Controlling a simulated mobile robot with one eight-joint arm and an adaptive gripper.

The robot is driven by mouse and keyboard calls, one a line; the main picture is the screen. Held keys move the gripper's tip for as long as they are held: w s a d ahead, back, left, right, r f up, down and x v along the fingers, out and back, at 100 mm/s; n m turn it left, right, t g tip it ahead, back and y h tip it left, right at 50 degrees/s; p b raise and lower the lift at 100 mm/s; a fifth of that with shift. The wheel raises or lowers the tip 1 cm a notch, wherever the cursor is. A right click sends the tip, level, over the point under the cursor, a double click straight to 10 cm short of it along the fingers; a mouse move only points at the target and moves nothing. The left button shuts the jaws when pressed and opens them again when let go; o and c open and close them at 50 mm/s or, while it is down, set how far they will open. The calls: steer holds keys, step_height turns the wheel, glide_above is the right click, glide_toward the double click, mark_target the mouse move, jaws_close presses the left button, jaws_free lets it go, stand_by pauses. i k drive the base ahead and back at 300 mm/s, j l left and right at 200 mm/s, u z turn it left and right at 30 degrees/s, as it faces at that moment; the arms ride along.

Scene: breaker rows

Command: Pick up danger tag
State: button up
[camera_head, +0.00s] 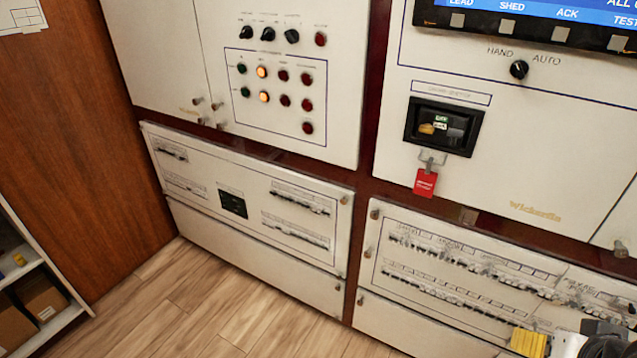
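The danger tag is most likely the small red tag (425,183) with pale lettering too small to read. It hangs from a metal loop (432,160) just below a black recessed switch (444,126) on the right-hand white panel. Nothing touches the tag from the front. At the bottom right corner, a yellow ribbed piece (528,342) and white and black parts are cut off by the frame edge. They may belong to my arm and gripper. No fingertips can be made out, so I cannot tell whether my gripper is open or shut.
Below the tag, a white panel carries breaker rows (470,262). Another breaker panel (247,207) is at left, under a panel of knobs and lamps (280,80). A shelf with boxes (38,296) stands at lower left. The wood floor (190,300) is clear at lower centre left.

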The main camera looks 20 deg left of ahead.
mark_target(425, 180)
steer(key=u, duration=0.6)
steer(key=i+j+z, duration=0.2)
steer(key=j, duration=0.35)
steer(key=i+j+z, duration=0.2)
steer(key=j, duration=0.4)
steer(key=j+z, duration=0.25)
steer(key=j, duration=0.35)
steer(key=j+z, duration=0.2)
steer(key=j, duration=0.4)
steer(key=i, duration=0.05)
